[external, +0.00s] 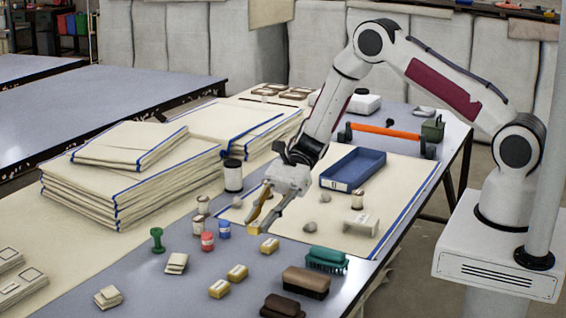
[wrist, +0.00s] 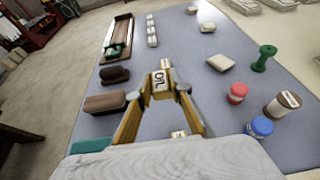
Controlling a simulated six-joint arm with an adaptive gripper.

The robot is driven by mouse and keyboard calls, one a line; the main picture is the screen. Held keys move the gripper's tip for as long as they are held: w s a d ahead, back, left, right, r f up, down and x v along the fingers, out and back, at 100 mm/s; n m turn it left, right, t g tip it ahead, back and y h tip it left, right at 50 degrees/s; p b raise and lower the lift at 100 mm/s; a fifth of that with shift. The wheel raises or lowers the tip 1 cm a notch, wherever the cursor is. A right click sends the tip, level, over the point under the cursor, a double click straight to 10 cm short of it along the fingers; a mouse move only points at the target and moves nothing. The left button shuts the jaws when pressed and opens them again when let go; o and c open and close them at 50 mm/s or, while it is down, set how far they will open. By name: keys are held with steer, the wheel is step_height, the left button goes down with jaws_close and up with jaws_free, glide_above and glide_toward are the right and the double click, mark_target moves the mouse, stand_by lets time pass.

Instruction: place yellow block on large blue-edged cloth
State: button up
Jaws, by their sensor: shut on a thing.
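My gripper (external: 262,222) is shut on a yellow block (wrist: 161,82) with a dark-marked white label, held between the fingertips in the wrist view. In the external view the fingers point down over the table, near the left edge of the large blue-edged cloth (external: 402,195); the held block is hard to make out there. This cream cloth lies flat on the right part of the table, its blue edge along the right side. Other yellow blocks (external: 237,272) lie on the table in front, one (external: 269,246) close to the cloth's front edge.
On the cloth are a blue tray (external: 353,169), small stones (external: 311,226) and a white stand (external: 360,224). Brushes (external: 326,258), red and blue jars (external: 207,241) and a green spool (external: 157,240) stand in front. Stacked folded blue-edged cloths (external: 130,180) rise at the left.

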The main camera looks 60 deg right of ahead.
steer(key=s+d+r+m+t+h, duration=0.1)
steer(key=d+r+m+t, duration=0.1)
steer(key=d, duration=0.4)
steer(key=s+d+r+m+t, duration=0.2)
steer(key=d+t, duration=0.1)
steer(key=d, duration=0.4)
steer(key=s+d+r+m+t+h, duration=0.1)
steer(key=s+d+r+m+t, duration=0.1)
steer(key=d, duration=0.4)
steer(key=shift+s+d+m+t+h, duration=0.2)
steer(key=shift+d+m+t+h, duration=0.1)
steer(key=shift+d+m, duration=0.15)
steer(key=shift+f, duration=0.1)
steer(key=w+d+f+m+t, duration=0.1)
steer(key=w+d+f, duration=0.1)
steer(key=w+d, duration=0.5)
steer(key=w+d+f+m+h, duration=0.1)
steer(key=w+d, duration=0.6)
steer(key=d, duration=0.7)
steer(key=shift+w+d+f+t, duration=0.2)
steer(key=shift+w+f+t, duration=0.15)
steer(key=shift+f, duration=0.3)
